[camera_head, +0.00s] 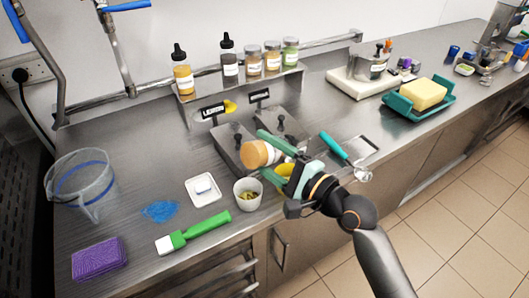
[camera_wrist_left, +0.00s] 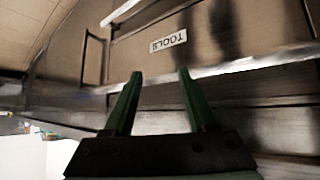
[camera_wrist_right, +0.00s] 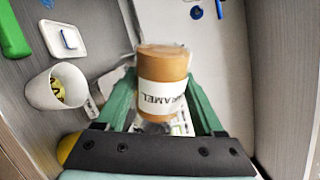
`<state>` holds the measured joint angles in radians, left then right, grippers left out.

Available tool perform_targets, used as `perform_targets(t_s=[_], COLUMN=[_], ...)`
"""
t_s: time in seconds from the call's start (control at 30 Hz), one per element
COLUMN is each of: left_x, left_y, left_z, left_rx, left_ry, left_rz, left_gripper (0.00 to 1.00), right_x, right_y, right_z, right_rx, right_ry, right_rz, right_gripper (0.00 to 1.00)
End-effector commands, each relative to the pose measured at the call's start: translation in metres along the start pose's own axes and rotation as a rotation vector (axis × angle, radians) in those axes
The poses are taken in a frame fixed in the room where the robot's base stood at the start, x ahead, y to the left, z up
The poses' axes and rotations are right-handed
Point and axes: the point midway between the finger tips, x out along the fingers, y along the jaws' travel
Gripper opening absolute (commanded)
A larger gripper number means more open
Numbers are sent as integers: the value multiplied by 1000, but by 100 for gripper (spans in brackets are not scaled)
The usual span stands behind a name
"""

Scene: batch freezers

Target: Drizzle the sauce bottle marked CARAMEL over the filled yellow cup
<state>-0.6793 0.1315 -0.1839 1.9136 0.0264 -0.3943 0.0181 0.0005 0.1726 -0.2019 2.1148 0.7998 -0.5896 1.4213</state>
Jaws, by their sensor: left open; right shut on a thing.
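My right gripper (camera_head: 268,155) is shut on the CARAMEL sauce bottle (camera_head: 258,153), an amber bottle with a white label. The bottle is tipped well over in the head view, and its label reads upside down in the right wrist view (camera_wrist_right: 162,75). Its nozzle is hidden. A yellow cup (camera_head: 284,170) shows partly behind my right gripper; a yellow edge (camera_wrist_right: 68,147) also shows at the lower left of the right wrist view. Its contents are hidden. My left gripper (camera_wrist_left: 156,75) is open and empty, facing a drawer front labelled TOOLS.
A white cup (camera_head: 247,194) with yellowish bits stands just left of the bottle. A white dish (camera_head: 203,190), green brush (camera_head: 195,232), purple sponge (camera_head: 99,258) and clear pitcher (camera_head: 82,185) lie leftward. Lidded bins and a bottle shelf stand behind. A teal-handled tool (camera_head: 334,146) lies right.

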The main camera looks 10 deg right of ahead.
Motion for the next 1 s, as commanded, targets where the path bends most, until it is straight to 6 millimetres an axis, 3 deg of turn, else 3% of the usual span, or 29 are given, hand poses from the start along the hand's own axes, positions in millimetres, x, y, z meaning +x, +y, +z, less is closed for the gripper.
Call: perform_targets(t_s=[0.3, 0.8, 1.0], left_x=[-1, -3, -3], left_y=[0, 0, 0], left_z=[-1, -4, -4], left_rx=[0, 0, 0], left_ry=[0, 1, 2], left_rz=[0, 0, 0], left_gripper=[57, 57, 57], right_x=[0, 0, 0], right_y=[-3, -23, -25], right_z=[1, 9, 10], right_rx=[-30, -387, -418], right_ry=[-1, -1, -1], right_rz=[-4, -5, -5], right_gripper=[3, 3, 3])
